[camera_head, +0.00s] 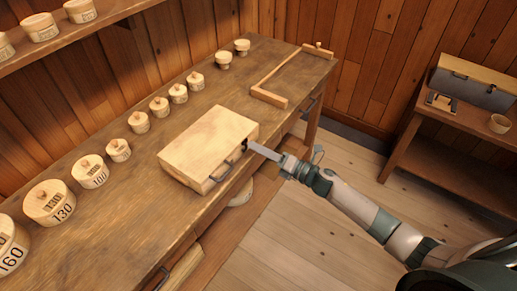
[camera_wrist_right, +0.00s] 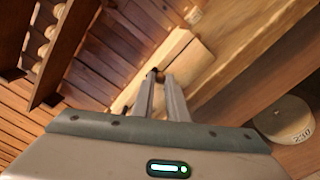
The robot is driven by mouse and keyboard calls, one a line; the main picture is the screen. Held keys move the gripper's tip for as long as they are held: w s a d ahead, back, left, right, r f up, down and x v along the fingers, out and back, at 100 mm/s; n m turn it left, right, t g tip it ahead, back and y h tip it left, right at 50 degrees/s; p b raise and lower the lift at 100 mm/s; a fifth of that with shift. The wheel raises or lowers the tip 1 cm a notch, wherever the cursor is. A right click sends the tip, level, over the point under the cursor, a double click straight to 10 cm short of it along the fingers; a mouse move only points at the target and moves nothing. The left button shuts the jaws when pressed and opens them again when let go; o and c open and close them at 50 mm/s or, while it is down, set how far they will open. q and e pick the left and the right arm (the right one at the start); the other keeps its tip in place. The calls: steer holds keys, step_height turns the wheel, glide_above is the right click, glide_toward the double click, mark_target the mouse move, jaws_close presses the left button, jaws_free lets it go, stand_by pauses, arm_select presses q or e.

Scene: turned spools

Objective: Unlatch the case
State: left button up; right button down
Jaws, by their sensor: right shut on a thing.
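The case (camera_head: 208,145) is a flat, pale wooden box lying closed on the workbench, with a dark handle (camera_head: 221,172) on its front side. My right gripper (camera_head: 249,146) reaches in from the right, its fingertips at the right end of the case's front side. It is shut on a small dark part there, which looks like the latch (camera_head: 245,142); the fingers hide much of it. In the right wrist view the fingertips (camera_wrist_right: 161,76) close around a small dark brown piece against the pale case (camera_wrist_right: 192,64). My left gripper is not in view.
Several round, numbered wooden lidded pieces (camera_head: 91,171) line the back of the workbench (camera_head: 130,205). A wooden bracket-like piece (camera_head: 268,96) lies beyond the case. A shelf (camera_head: 85,33) hangs at upper left. A side table (camera_head: 455,130) stands right, with open floor between.

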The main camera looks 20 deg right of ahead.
steer(key=shift+w+d+f+m+b, duration=0.25)
steer(key=shift+f+m, duration=0.15)
steer(key=shift+m, duration=1.35)
steer(key=shift+w+d+f+m+b, duration=0.15)
steer(key=shift+f+m, duration=0.25)
steer(key=shift+m, duration=1.4)
steer(key=shift+w+d+f+m+b, duration=0.15)
steer(key=shift+d+f+m, duration=0.2)
steer(key=shift+m, duration=1.4)
steer(key=c, duration=1.7)
jaws_free()
steer(key=shift+c, duration=0.2)
steer(key=shift+s+f, duration=0.1)
steer(key=b+v, duration=0.5)
steer(key=v, duration=1.2)
